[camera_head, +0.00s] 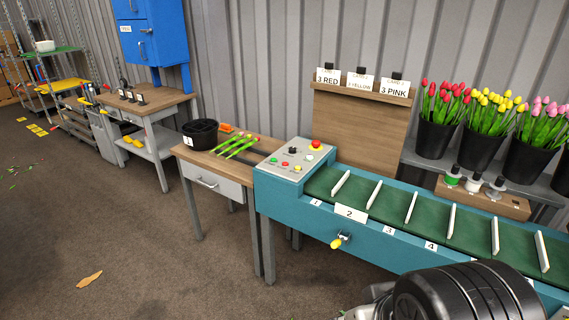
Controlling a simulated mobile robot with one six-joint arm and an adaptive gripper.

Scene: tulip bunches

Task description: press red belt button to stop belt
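A light grey control panel (281,160) sits on the left end of the teal conveyor. The labels are too small to read. The green belt (390,206) with white dividers runs right from the panel. Part of my arm, black and silver, shows at the bottom right in front of the conveyor. My gripper's fingers are not in view, and nothing of mine touches the panel.
A wooden table (217,165) left of the panel holds a black pot (200,134) and a few tulips (235,146). A wooden board (358,129) with colour cards stands behind the belt. Black tulip buckets (434,138) stand at right. The floor at left is mostly clear.

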